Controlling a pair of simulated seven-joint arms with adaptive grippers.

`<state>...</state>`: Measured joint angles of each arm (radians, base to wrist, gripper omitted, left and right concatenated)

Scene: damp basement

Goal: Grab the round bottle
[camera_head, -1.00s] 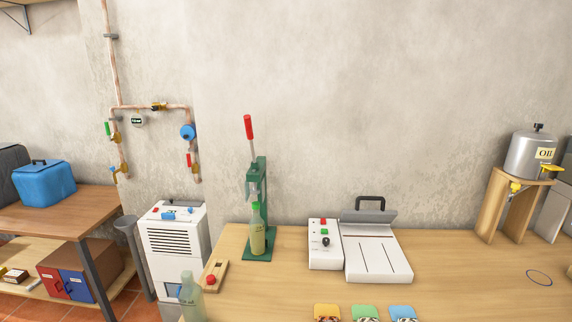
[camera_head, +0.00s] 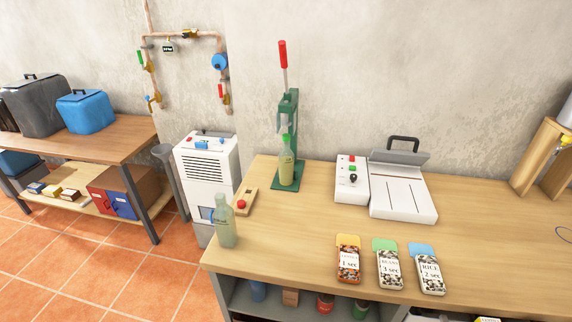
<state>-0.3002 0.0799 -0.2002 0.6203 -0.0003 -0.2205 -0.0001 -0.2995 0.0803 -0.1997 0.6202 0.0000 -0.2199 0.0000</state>
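Two bottles show in the head view. A pale green, see-through bottle (camera_head: 224,229) stands upright near the left front corner of the wooden bench (camera_head: 300,240). A second bottle (camera_head: 286,168), with yellowish contents and a green top, stands upright on the base of a green lever press (camera_head: 289,120) with a red handle. I cannot tell from this view which one the task calls round. Neither of my grippers is in view.
A red-button wooden block (camera_head: 243,203) lies behind the pale bottle. A white sealer (camera_head: 404,190) and its control box (camera_head: 351,182) stand mid-bench. Three labelled packets (camera_head: 389,268) lie at the front. A white dehumidifier (camera_head: 207,175) stands left of the bench.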

